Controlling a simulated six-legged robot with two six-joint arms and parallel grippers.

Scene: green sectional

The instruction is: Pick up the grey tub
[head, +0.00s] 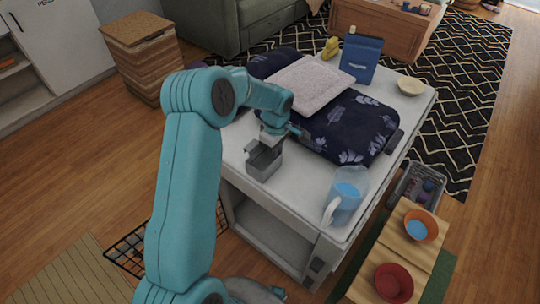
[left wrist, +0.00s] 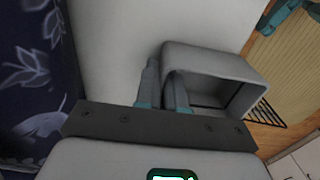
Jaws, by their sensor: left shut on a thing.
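The grey tub (head: 262,163) is a small open box at the near left edge of the white table. My left gripper (head: 270,136) comes down on it from above, at its far side. In the left wrist view, the tub (left wrist: 215,66) lies with its open mouth turned toward the lower right. The two fingers of the left gripper (left wrist: 163,88) are close together there, shut on one wall of the tub. I cannot tell whether the tub touches the tabletop. My right gripper is not in view.
The white table (head: 308,192) also holds a dark leaf-patterned cushion (head: 350,125), a pale folded cloth (head: 305,82), a blue box (head: 361,58), a bowl (head: 411,86) and a pitcher (head: 346,195). A wooden bench with bowls (head: 393,283) stands at the right. A wicker hamper (head: 143,55) stands back left.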

